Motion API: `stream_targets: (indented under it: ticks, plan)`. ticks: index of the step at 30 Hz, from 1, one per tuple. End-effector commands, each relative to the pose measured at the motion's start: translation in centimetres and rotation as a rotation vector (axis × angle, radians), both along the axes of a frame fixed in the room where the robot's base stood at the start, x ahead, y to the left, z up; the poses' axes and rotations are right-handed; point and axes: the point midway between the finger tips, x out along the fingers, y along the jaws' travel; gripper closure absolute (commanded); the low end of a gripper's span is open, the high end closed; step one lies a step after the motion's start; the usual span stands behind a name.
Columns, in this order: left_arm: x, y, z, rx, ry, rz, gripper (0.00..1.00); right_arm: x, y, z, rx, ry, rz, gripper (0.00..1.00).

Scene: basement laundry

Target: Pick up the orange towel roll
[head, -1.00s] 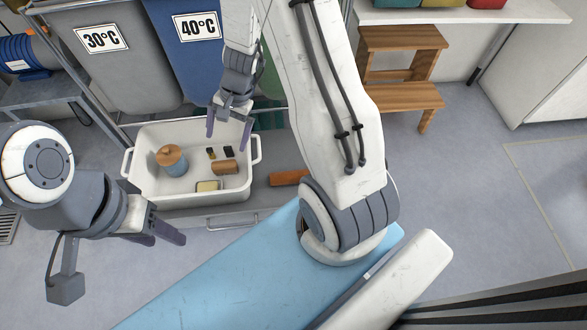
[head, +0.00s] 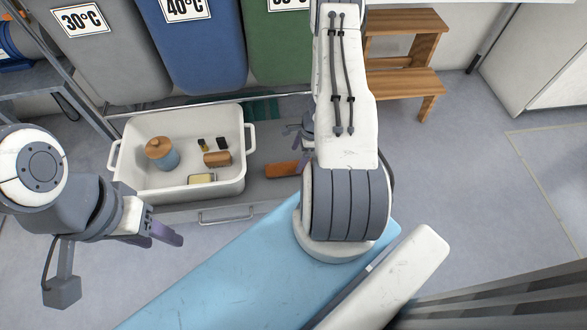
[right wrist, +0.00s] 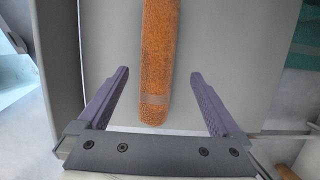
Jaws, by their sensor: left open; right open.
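The orange towel roll (head: 284,169) lies on the grey surface just right of the white tub, partly hidden behind my right arm in the head view. In the right wrist view the towel roll (right wrist: 158,62) runs lengthwise between the fingers, with a paler band near its lower end. My right gripper (right wrist: 158,95) is open, one purple finger on each side of the roll, with a gap on both sides. In the head view my right gripper (head: 297,132) is mostly hidden behind its arm. My left gripper (head: 165,236) is open and empty at the left, in front of the tub.
The white tub (head: 212,184) holds a blue jar with a wooden lid (head: 162,153), a brown roll (head: 217,158) and small items. A blue ironing board (head: 232,268) lies in front. Bins stand behind; a wooden step stool (head: 405,84) is at the back right.

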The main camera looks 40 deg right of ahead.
Motion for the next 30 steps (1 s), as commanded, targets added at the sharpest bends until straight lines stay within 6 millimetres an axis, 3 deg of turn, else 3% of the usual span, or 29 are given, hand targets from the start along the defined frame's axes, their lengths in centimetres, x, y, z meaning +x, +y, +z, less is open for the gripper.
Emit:
stream_targets:
  ticks: [9, 19, 26, 30]
  plan:
    - [0.0, 0.0, -3.6, 0.0, 0.0, 0.0, 0.5, 0.3, 0.9, -4.5, 0.001, 0.001, 0.002, 0.0]
    - [0.0, 0.0, -3.7, 0.0, 0.0, 0.0, 0.5, 0.4, 1.1, -4.7, 0.0, 0.0, 0.002, 0.0]
    - [0.0, 0.0, -3.7, 0.0, 0.0, 0.0, 0.5, 0.4, 1.1, -4.7, 0.0, 0.0, 0.002, 0.88]
    - [0.0, 0.0, -3.7, 0.0, 0.0, 0.0, 0.5, 0.4, 1.1, -4.7, 0.001, 0.0, 0.002, 0.88]
